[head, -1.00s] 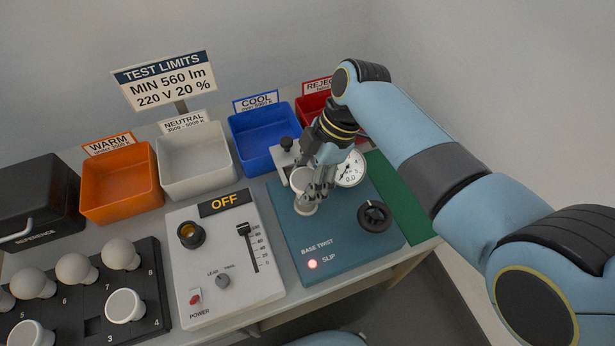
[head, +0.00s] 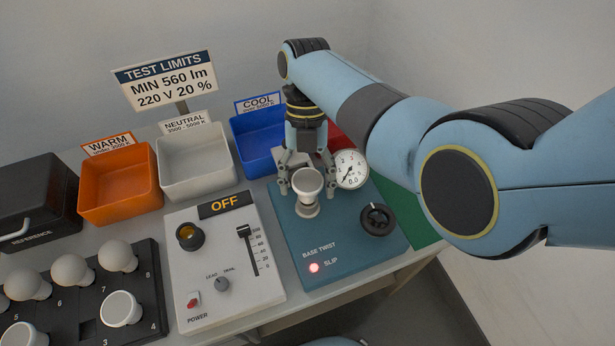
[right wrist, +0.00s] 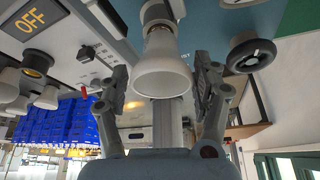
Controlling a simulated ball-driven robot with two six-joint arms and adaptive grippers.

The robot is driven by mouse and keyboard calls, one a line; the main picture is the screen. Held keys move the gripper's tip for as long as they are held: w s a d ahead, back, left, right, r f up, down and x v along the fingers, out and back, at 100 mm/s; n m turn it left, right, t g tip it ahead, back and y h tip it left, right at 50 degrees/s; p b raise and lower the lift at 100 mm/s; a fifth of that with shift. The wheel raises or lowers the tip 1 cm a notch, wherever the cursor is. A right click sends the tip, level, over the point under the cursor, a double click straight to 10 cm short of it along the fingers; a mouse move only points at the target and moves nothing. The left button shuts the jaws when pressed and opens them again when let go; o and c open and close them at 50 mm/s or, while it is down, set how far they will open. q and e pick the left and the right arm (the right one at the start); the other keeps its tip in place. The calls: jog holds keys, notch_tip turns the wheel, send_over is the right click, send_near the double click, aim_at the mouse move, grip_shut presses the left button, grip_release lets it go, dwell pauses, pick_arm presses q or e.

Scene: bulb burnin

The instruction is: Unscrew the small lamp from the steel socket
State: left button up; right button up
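The small lamp (head: 308,180) is a white reflector type with a wide flat face. It stands upright in the steel socket (head: 305,209) on the teal base-twist tester (head: 340,243). My right gripper (head: 306,184) comes from behind the lamp with one finger on each side. In the right wrist view the lamp (right wrist: 163,68) is between the fingers, with a visible gap on both sides, so the gripper (right wrist: 162,88) is open. The socket (right wrist: 157,12) shows above it there. My left gripper is not in view.
The tester carries a dial gauge (head: 351,169), a black knob (head: 377,218) and a lit red SLIP light (head: 314,267). A grey power box (head: 222,275) reading OFF stands to the left. Orange (head: 121,190), grey (head: 197,168) and blue (head: 258,145) bins line the back.

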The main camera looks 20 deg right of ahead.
jog(key=shift+o, duration=0.3)
jog(key=shift+d+r+m+y+p, duration=0.2)
jog(key=shift+r+m+y+p, duration=0.1)
jog(key=shift+m+p, duration=0.55)
jog(key=shift+f+m+t+y, duration=0.2)
jog(key=shift+m+t+y, duration=0.2)
jog(key=shift+m, duration=0.85)
jog(key=shift+f+m+t, duration=0.1)
jog(key=shift+m+t, duration=0.2)
jog(key=shift+m, duration=0.6)
jog(key=m+t+y, duration=0.1)
jog(key=m, duration=0.3)
jog(key=m+t, duration=0.1)
jog(key=m, duration=0.2)
jog(key=m+t, duration=0.1)
jog(key=m, duration=0.2)
jog(key=shift+t+y, duration=0.4)
jog(key=m+t, duration=0.1)
jog(key=m, duration=0.2)
jog(key=shift+m+h, duration=0.3)
jog(key=shift+m, duration=0.1)
jog(key=m+t, duration=0.1)
jog(key=m, duration=0.2)
jog(key=shift+w+h, duration=0.15)
jog(key=shift+h, duration=0.25)
